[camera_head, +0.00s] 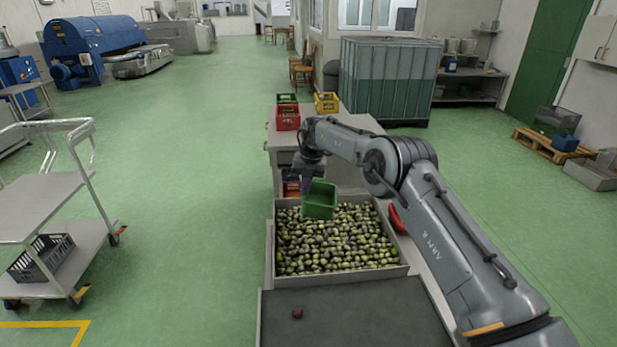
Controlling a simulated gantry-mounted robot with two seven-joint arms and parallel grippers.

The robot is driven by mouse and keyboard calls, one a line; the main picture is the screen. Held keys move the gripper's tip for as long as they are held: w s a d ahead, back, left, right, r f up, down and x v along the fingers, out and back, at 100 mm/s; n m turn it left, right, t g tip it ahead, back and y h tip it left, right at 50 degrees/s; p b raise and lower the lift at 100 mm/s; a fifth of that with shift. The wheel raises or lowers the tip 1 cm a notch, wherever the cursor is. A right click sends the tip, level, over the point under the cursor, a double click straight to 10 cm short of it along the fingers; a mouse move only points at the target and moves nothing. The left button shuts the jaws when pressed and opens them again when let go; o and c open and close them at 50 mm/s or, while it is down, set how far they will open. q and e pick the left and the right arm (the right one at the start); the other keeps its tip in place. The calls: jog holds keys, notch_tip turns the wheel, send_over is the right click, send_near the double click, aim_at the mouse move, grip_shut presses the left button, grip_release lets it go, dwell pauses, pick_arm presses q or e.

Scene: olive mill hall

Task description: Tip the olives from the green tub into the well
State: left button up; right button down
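The green tub (319,204) is above the back part of the well (390,270), a grey-walled bin full of green and dark olives (335,240). My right gripper (307,186) reaches in from the right, points down and is shut on the tub's left rim. The tub looks slightly tilted. I see part of its inner wall and no olives in it, though its floor is hidden. My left gripper is not in view.
A dark flat surface (350,318) with a small dark red object (297,314) lies in front of the well. A red object (397,218) lies right of it. Red (288,119), yellow (326,102) and green (287,98) crates stand behind. A trolley (40,205) stands left.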

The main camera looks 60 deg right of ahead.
jog(key=shift+w+a+f+g+h+b, duration=0.15)
jog(key=shift+f+g+h+b, duration=0.5)
jog(key=shift+b, duration=2.2)
notch_tip(320, 180, up, 3)
jog(key=p, duration=0.3)
jog(key=shift+r+y+p, duration=0.15)
jog(key=shift+y+p, duration=0.1)
jog(key=shift+p, duration=0.15)
jog(key=shift+r+p, duration=0.8)
